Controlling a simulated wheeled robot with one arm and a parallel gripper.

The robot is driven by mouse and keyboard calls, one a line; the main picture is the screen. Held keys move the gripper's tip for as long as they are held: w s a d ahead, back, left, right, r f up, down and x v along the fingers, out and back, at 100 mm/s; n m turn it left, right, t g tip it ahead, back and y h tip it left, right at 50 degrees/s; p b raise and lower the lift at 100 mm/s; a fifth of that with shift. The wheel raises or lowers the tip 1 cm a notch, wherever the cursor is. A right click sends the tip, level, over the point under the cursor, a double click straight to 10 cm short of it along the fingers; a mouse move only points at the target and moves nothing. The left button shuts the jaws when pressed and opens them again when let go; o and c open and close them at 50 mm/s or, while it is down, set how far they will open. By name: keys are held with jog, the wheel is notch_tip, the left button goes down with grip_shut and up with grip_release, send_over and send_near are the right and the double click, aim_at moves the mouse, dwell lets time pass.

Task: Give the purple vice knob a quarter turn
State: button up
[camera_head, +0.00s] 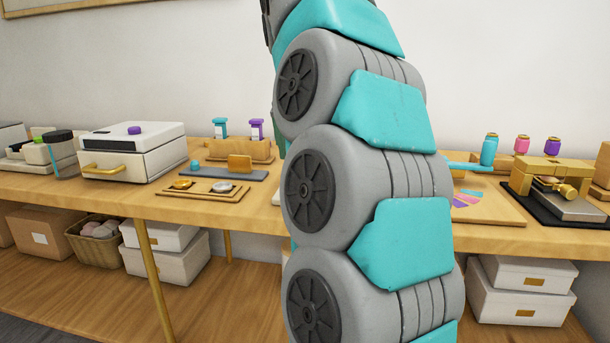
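Several purple parts show, and I cannot tell for sure which is the vice knob. A small purple knob (134,130) sits on top of a white box-shaped device (130,150) at the left. A purple-topped tool (257,129) stands beside a teal-topped one (220,128) in a wooden block (235,150) at the back. A purple jar-like piece (552,146) stands behind a gold device (562,168) at the far right. My gripper is not in view. My arm fills the middle of the picture and hides part of the bench.
The long wooden bench (120,196) holds a tray (202,193) with two round metal pieces, a dark jar (64,154) and, right of my arm, a board (490,208) with coloured pieces. White boxes (520,305) and a basket (97,240) stand on the lower shelf.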

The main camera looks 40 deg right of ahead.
jog(key=shift+x, duration=3.6)
jog(key=c, duration=1.4)
